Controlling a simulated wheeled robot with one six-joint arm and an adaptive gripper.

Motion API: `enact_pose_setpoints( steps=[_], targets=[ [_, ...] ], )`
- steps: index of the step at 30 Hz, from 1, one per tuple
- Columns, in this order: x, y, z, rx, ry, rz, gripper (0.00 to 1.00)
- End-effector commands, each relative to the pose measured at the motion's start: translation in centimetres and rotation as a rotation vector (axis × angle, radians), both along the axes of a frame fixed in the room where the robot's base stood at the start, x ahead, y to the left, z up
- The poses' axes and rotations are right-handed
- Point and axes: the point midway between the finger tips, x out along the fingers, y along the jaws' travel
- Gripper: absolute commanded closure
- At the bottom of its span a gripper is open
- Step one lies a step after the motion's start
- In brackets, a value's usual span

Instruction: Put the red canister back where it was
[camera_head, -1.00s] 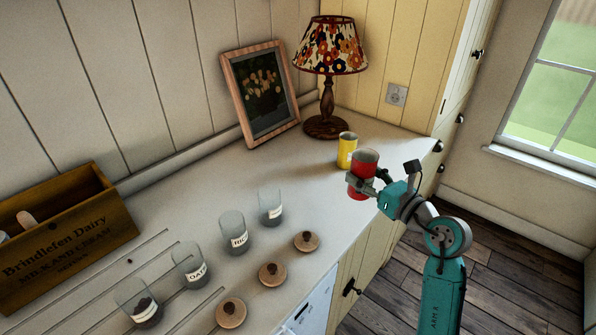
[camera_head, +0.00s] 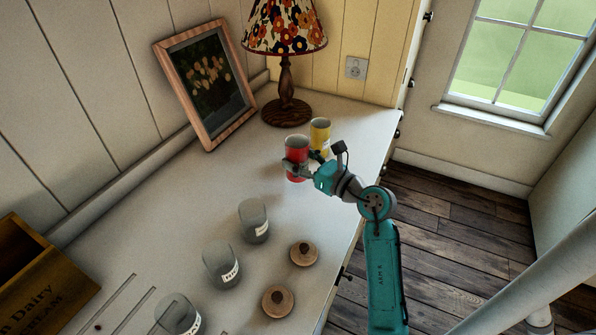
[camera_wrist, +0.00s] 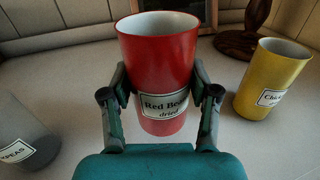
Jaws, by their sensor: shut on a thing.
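The red canister (camera_head: 297,158) is upright and open-topped, between the fingers of my gripper (camera_head: 295,169). In the wrist view the red canister (camera_wrist: 157,65) has a label reading "Red Be..." and "dried". My gripper (camera_wrist: 160,95) is shut on its sides. The canister is over the counter near the lamp; I cannot tell whether its base touches the surface. The yellow canister (camera_head: 320,136) stands just behind and to the right of it, apart from it in the wrist view (camera_wrist: 271,80).
A lamp (camera_head: 287,105) and a leaning picture frame (camera_head: 245,92) stand at the back. Glass jars (camera_head: 254,222) and wooden lids (camera_head: 305,253) are in front. A wooden crate (camera_head: 62,287) is at the left. Bare counter (camera_head: 190,195) lies left of the canister.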

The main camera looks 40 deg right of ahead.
Motion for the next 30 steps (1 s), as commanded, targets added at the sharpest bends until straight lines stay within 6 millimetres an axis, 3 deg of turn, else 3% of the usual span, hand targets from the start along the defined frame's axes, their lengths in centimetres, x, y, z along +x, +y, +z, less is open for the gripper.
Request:
enact_pose_setpoints(
  steps=[10,24,25,27,30],
  targets=[
    [0.0,0.0,-3.8,0.002,0.001,0.000,0.82],
    [0.0,0.0,-4.4,0.000,0.000,0.000,0.82],
    [0.0,0.0,-4.4,0.000,0.000,0.000,0.32],
    [0.0,0.0,-4.4,0.000,0.000,0.000,0.15],
    [0.0,0.0,-4.4,0.000,0.000,0.000,0.15]
  ],
)
